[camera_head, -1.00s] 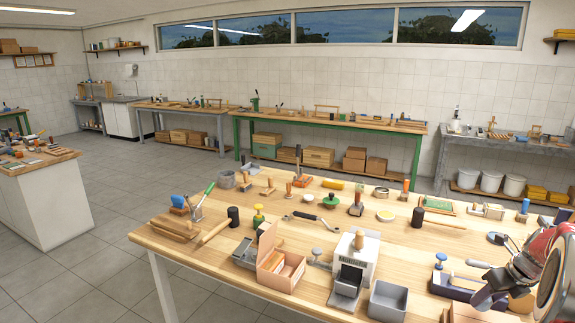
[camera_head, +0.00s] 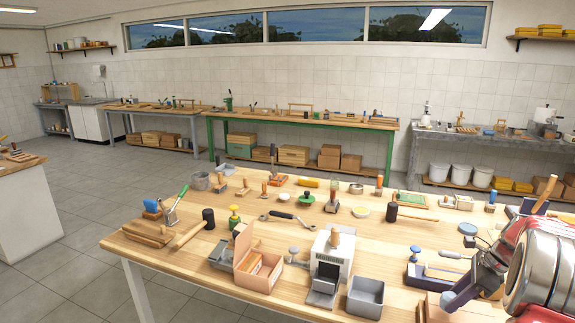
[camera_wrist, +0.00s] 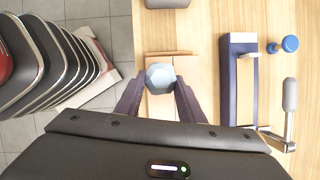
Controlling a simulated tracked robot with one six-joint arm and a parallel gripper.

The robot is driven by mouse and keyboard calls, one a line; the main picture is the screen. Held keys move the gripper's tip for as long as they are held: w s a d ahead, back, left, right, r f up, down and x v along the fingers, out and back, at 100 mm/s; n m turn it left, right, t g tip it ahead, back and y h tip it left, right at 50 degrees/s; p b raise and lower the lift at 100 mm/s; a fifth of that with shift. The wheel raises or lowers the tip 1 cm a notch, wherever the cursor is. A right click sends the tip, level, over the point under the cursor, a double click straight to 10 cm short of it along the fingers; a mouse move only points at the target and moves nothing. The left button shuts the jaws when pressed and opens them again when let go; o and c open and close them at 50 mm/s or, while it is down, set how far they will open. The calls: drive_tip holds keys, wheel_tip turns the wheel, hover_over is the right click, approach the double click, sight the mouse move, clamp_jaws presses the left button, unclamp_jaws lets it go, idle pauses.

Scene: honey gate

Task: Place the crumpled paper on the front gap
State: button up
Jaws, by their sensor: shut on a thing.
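A small pale blue-grey faceted lump, which I take to be the crumpled paper (camera_wrist: 160,77), sits between my fingertips in the wrist view. My gripper (camera_wrist: 159,98) is shut on it, above a light tan wooden or cardboard piece (camera_wrist: 158,106) at the table's front edge. I cannot tell which opening is the front gap.
A grey open bin (camera_head: 365,297) stands left of my gripper, beside a white box-like device (camera_head: 332,258). A blue-sided tool (camera_wrist: 240,85) lies close on the right in the wrist view. Many hand tools cover the wooden table (camera_head: 290,228). Tiled floor (camera_wrist: 118,20) shows beyond its edge.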

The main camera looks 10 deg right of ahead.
drive_tip(key=w+a+f+n+g+h, duration=0.1)
drive_tip(key=w+a+n+g, duration=0.1)
drive_tip(key=a+n, duration=1.1)
drive_tip(key=w+a+f+n+g+h, duration=0.1)
drive_tip(key=a+n+g, duration=0.4)
drive_tip(key=a+n, duration=0.8)
drive_tip(key=w+a+h, duration=0.1)
drive_tip(key=w+a, duration=0.1)
drive_tip(key=a, duration=1.1)
drive_tip(key=shift+w+a+f+g+h, duration=0.2)
drive_tip(key=shift+f+g+h, duration=0.1)
drive_tip(key=shift+f, duration=0.1)
drive_tip(key=w+x, duration=0.1)
drive_tip(key=x, duration=1.3)
drive_tip(key=shift+w+f, duration=0.35)
drive_tip(key=shift+f, duration=0.15)
drive_tip(key=shift+s, duration=0.1)
